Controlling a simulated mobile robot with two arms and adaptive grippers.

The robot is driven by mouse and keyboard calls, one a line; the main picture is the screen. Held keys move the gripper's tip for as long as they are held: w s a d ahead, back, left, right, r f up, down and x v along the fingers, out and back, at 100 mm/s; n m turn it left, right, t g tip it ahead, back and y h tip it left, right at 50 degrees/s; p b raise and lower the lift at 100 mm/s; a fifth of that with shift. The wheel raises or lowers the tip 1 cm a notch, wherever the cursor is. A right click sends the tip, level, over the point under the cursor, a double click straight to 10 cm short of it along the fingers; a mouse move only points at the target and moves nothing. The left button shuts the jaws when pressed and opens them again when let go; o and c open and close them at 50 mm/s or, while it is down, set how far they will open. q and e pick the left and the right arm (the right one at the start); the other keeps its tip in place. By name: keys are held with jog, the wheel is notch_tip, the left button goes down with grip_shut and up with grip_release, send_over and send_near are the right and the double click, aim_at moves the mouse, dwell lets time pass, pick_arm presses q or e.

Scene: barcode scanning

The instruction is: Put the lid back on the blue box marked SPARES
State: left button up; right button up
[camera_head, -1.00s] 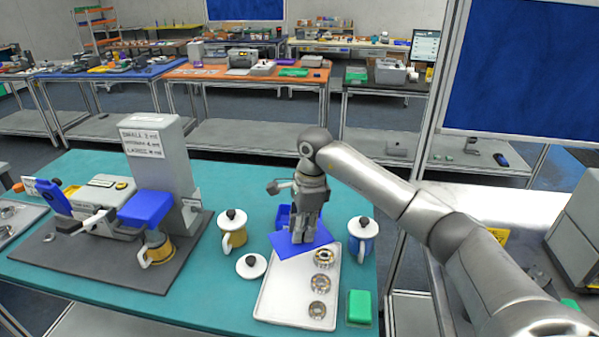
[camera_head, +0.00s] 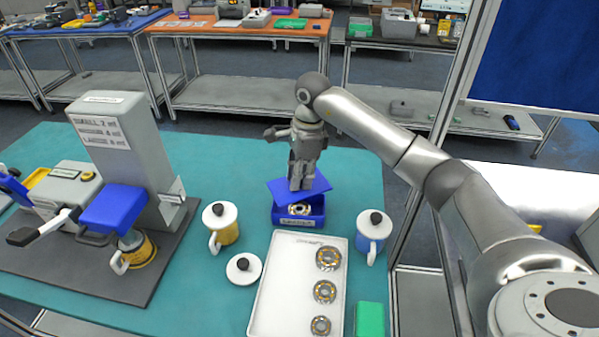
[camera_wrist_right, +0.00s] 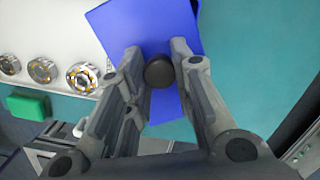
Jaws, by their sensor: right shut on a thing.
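The blue SPARES box (camera_head: 298,221) stands on the teal mat behind the white tray. A metal ring part shows inside it through the open front. The flat blue lid (camera_head: 318,186) is above the box, turned at an angle to it; its front edge leaves part of the opening uncovered. My right gripper (camera_head: 301,184) is over the lid, shut on its knob. In the right wrist view the lid (camera_wrist_right: 150,35) lies beyond the fingers, with its round black knob (camera_wrist_right: 159,72) between them. Whether the lid touches the box rim is unclear. My left gripper is out of view.
A white tray (camera_head: 275,290) with three bearings is in front of the box. A yellow mug (camera_head: 229,232) stands to its left, a blue mug (camera_head: 372,232) to its right. A white lid (camera_head: 243,269) and green block (camera_head: 370,320) lie nearby. A grey machine (camera_head: 120,140) is left.

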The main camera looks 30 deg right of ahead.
aim_at(299, 193)
notch_tip(299, 193, down, 4)
jog(key=shift+f+b, duration=0.15)
jog(key=shift+b, duration=1)
jog(key=shift+f+b, duration=0.45)
jog(key=shift+f, duration=0.1)
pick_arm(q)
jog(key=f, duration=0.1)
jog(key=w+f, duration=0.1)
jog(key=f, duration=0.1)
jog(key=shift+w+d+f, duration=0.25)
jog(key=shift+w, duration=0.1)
pick_arm(e)
jog(key=shift+f, duration=0.1)
pick_arm(q)
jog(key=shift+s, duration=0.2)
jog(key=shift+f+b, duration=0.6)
jog(key=shift+b, duration=0.05)
pick_arm(e)
jog(key=shift+f, duration=0.2)
jog(key=o, duration=1)
jog(key=shift+o, duration=0.2)
